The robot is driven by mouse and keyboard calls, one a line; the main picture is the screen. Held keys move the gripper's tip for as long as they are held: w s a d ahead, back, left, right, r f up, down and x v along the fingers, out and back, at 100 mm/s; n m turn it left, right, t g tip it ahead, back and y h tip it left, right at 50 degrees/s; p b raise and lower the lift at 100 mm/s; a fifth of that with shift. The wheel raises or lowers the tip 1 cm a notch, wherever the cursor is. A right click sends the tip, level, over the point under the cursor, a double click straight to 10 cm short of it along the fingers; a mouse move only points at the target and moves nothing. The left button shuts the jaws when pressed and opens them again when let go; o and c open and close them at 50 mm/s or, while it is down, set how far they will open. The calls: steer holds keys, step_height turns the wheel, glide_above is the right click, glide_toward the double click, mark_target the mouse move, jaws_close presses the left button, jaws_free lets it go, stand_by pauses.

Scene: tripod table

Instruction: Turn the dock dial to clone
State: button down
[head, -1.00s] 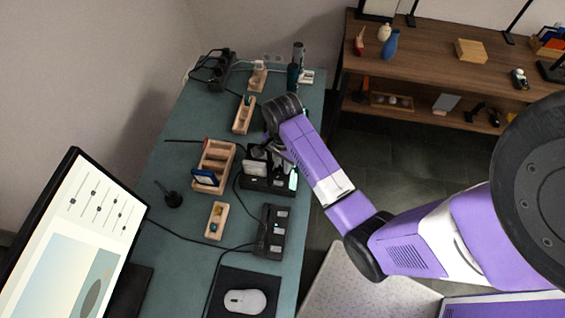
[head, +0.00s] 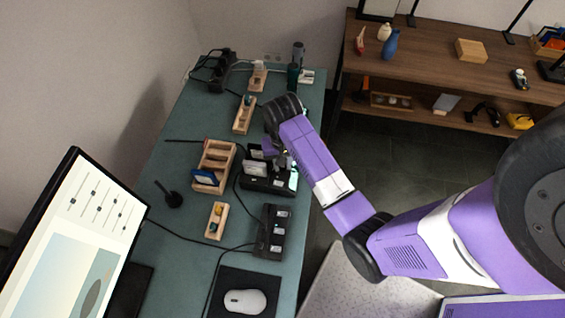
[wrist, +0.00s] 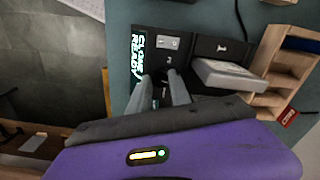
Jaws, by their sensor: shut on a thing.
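The black dock (head: 265,184) stands on the teal desk below my gripper. In the wrist view, the dock (wrist: 148,34) has a lit screen (wrist: 138,58) whose text appears to read "CLONE READY". A pale grey drive (wrist: 226,75) sits in the dock beside the dial. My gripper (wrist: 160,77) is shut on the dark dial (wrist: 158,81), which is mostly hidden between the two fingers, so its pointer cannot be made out. In the head view my wrist covers part of the dock, and the dial is hidden there.
A wooden rack (head: 214,166) holding a blue item stands left of the dock. A black box with several light patches (head: 272,232) lies in front, and a small wooden holder (head: 216,221) lies beside it. Cables cross the desk. A mouse (head: 245,301) and monitor (head: 75,235) are nearer.

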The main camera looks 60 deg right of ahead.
steer(key=shift+n, duration=0.9)
steer(key=c, duration=1.5)
jaws_free()
steer(key=shift+r, duration=3.95)
